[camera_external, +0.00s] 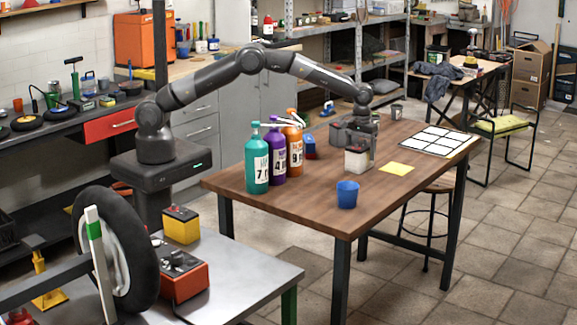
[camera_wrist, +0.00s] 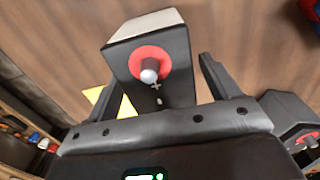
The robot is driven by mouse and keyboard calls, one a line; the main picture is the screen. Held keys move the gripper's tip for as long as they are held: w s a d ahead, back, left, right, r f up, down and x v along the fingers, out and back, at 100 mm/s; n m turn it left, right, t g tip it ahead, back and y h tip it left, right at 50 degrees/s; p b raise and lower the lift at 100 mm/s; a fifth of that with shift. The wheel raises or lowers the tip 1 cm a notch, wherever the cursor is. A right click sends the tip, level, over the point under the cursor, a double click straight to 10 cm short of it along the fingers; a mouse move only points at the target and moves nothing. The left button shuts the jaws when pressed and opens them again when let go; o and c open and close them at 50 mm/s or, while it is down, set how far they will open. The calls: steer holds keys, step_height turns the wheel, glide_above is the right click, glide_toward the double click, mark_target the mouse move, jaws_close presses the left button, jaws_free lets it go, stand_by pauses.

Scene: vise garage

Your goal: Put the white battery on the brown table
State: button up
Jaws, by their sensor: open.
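The white battery (camera_external: 357,161) is a small box with white sides, and it appears to stand on the brown table (camera_external: 300,203). In the wrist view the battery (camera_wrist: 158,84) shows a dark top with a red-ringed terminal and a plus mark, and one pale side. My gripper (camera_external: 359,148) is open just over the battery. In the wrist view my gripper (camera_wrist: 168,78) has one dark finger on each side of the battery. I cannot tell whether either finger touches it. The battery's lower part is hidden in the wrist view.
Teal (camera_external: 257,161), purple (camera_external: 274,148) and orange (camera_external: 292,145) bottles stand left of the battery. A blue cup (camera_external: 347,194) is near the front edge. A yellow sheet (camera_external: 397,168) and a white gridded panel (camera_external: 437,140) lie to the right. A red-and-blue object (camera_external: 310,150) is behind the bottles.

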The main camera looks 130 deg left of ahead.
mark_target(360, 146)
step_height(360, 146, up, 11)
steer(key=shift+f, duration=0.1)
stand_by(0.3)
steer(key=s+d+r+m+t, duration=0.1)
steer(key=s+d+r+m, duration=0.4)
steer(key=d+r, duration=0.65)
steer(key=s+d+r+m+t, duration=0.2)
steer(key=s+d+r+m, duration=0.2)
steer(key=s+d+r, duration=0.75)
steer(key=s+d+f+m+t, duration=0.1)
steer(key=s+d+m, duration=0.1)
steer(key=s+d, duration=0.4)
steer(key=s+d+f+m, duration=0.2)
steer(key=s+d, duration=0.1)
steer(key=d, duration=0.5)
steer(key=s+d+f+m, duration=0.2)
steer(key=s+d+f, duration=0.1)
steer(key=s, duration=0.3)
steer(key=s+d+f+m+t, duration=0.1)
steer(key=s+d+f+m, duration=0.2)
steer(key=s, duration=0.3)
steer(key=shift+s+t, duration=0.25)
steer(key=shift+t, duration=0.05)
